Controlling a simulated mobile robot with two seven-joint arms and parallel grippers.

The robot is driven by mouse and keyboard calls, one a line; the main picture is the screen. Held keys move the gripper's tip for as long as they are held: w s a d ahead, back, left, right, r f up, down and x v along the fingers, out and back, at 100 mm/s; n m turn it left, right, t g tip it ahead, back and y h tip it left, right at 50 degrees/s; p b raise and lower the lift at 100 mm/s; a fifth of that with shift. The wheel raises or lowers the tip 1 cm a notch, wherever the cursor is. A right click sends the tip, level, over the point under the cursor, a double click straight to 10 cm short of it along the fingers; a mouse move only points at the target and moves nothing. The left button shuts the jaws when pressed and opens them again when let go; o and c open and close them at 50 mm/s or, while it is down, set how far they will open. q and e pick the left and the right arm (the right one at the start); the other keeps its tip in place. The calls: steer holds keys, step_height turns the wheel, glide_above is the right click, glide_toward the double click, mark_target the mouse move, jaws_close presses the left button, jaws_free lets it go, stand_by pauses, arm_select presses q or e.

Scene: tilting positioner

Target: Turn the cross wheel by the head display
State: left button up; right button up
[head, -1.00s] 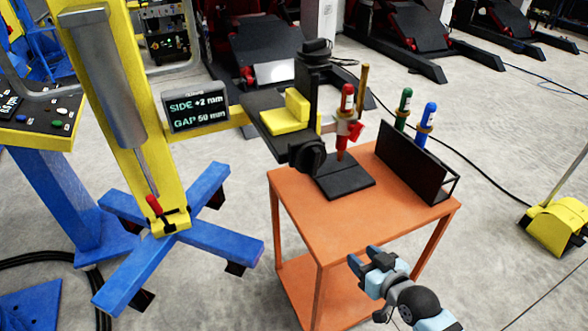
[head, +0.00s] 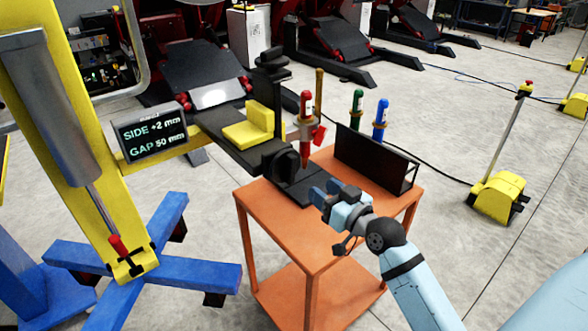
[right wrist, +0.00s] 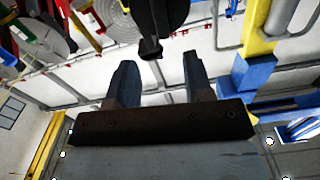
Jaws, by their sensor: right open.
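The head display (head: 150,134) on the yellow boom reads SIDE +2 mm and GAP 50 mm. A black round wheel (head: 282,168) sits at the near end of the black slide, and another black wheel (head: 270,60) tops the upright slide. No label shows which is the cross wheel. My right gripper (head: 322,195) is open and empty, to the right of and slightly below the near wheel, apart from it. In the right wrist view my open fingers (right wrist: 160,78) point toward a black rounded part (right wrist: 157,18), cut by the top edge. My left gripper is not in view.
An orange table (head: 262,215) stands under the slide head. A red torch-like tool (head: 306,130) stands above it, with a black panel (head: 370,160) and green (head: 357,105) and blue (head: 380,115) tools behind. The blue base (head: 190,275) lies at lower left.

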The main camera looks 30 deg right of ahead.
mark_target(294, 169)
steer(key=w, duration=0.3)
steer(key=w+p, duration=0.1)
steer(key=w, duration=0.3)
steer(key=w+a, duration=0.1)
steer(key=w, duration=0.2)
steer(key=shift+w+p, duration=0.2)
steer(key=shift+p, duration=0.15)
jaws_close()
steer(key=shift+r+m+p, duration=0.1)
steer(key=shift+m+p, duration=0.4)
steer(key=shift+m, duration=0.2)
